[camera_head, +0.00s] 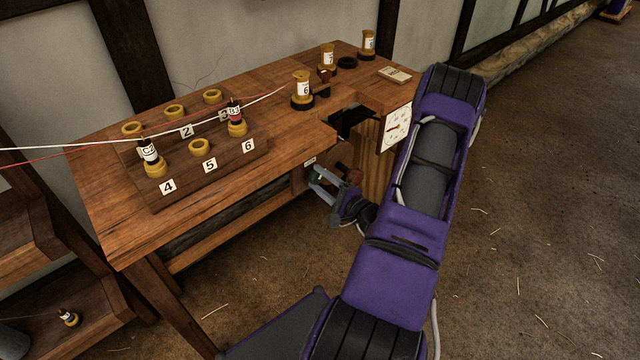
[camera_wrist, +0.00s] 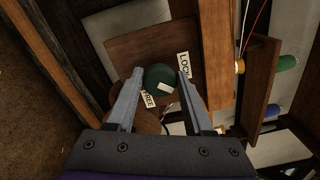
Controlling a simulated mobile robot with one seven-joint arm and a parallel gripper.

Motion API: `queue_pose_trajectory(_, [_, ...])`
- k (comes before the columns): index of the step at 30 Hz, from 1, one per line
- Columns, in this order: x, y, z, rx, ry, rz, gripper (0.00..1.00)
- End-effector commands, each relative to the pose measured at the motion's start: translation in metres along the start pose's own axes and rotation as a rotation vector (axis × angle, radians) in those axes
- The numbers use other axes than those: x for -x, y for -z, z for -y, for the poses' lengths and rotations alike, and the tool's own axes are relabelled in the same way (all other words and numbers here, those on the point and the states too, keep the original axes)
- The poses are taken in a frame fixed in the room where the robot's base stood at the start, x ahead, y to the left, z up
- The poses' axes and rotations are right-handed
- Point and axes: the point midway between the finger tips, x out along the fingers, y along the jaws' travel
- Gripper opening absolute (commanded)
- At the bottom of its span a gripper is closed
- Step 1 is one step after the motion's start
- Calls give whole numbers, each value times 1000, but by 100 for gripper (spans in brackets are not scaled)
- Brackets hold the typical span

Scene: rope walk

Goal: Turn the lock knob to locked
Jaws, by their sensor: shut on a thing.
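The lock knob (camera_wrist: 157,76) is a dark green round knob on a brown wooden plate in the wrist view. A short white mark sits on its lower right part, between the LOCK label (camera_wrist: 184,65) at its right and the FREE label (camera_wrist: 148,99) below it. I cannot tell exactly which way the mark points. My gripper (camera_wrist: 159,75) is shut on the knob, one finger on each side. In the head view my gripper (camera_head: 318,180) reaches under the bench's front edge, where the knob is mostly hidden.
The wooden bench (camera_head: 110,220) carries a numbered rack (camera_head: 205,178) with bobbins and strung lines. More bobbins stand at the back, near a white dial (camera_head: 397,127). A lower shelf (camera_head: 30,250) stands at left. The floor at right is open.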

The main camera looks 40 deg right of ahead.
Motion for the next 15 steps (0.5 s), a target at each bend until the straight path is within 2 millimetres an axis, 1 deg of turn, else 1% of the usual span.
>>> queue_pose_trajectory(1, [0, 1, -3, 45, -2, -2, 0])
queue_pose_trajectory(15, [1, 1, -2, 468, -3, -2, 0])
